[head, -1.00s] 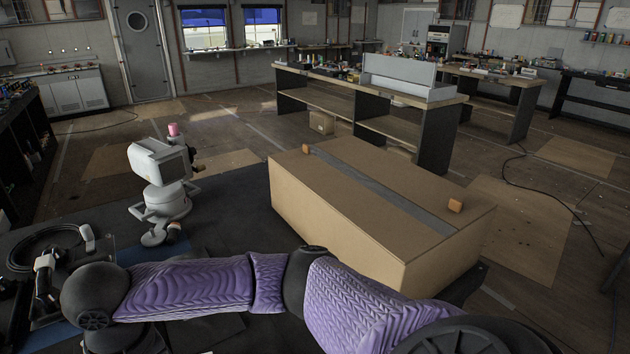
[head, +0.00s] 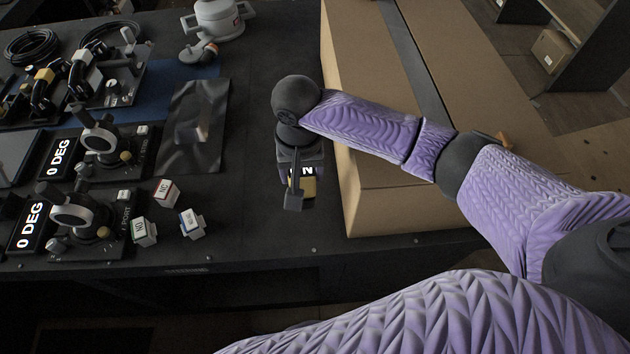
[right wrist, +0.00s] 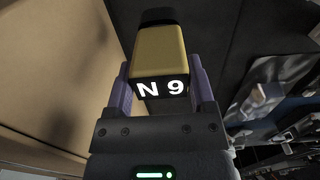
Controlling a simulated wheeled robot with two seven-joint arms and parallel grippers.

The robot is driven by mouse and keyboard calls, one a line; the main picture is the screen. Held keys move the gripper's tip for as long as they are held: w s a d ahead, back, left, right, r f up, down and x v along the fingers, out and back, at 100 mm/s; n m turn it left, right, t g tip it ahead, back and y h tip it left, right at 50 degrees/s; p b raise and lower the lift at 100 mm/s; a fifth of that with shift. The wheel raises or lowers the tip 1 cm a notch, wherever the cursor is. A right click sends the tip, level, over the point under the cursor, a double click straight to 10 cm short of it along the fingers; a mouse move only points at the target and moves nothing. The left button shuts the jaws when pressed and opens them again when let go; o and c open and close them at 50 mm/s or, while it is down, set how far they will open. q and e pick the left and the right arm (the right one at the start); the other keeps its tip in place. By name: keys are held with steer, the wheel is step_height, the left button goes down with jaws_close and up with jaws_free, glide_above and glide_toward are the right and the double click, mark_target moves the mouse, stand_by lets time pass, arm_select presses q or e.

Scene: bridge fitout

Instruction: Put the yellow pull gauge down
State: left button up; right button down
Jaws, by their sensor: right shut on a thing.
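The yellow pull gauge (right wrist: 160,58) is a yellow block with a black end and a lit face reading "N 9" in the right wrist view. My right gripper (right wrist: 160,85) is shut on it, one finger on each side. In the head view the gauge (head: 309,187) shows in part under my right gripper (head: 298,190), over the dark table (head: 260,225) just left of the large cardboard box. I cannot tell whether the gauge touches the table. My left gripper is not in view.
The cardboard box (head: 345,190) stands close on the right. Small labelled cubes (head: 167,192), a dark sheet (head: 195,125) and dial devices (head: 85,212) reading "0 DEG" lie to the left. Bare table lies between the cubes and my gripper.

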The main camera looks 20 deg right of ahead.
step_height(320, 180, down, 5)
steer(key=shift+f+b, duration=0.1)
steer(key=shift+b, duration=0.7)
jaws_free()
step_height(320, 180, up, 12)
steer(key=p, duration=0.4)
steer(key=shift+p, duration=0.35)
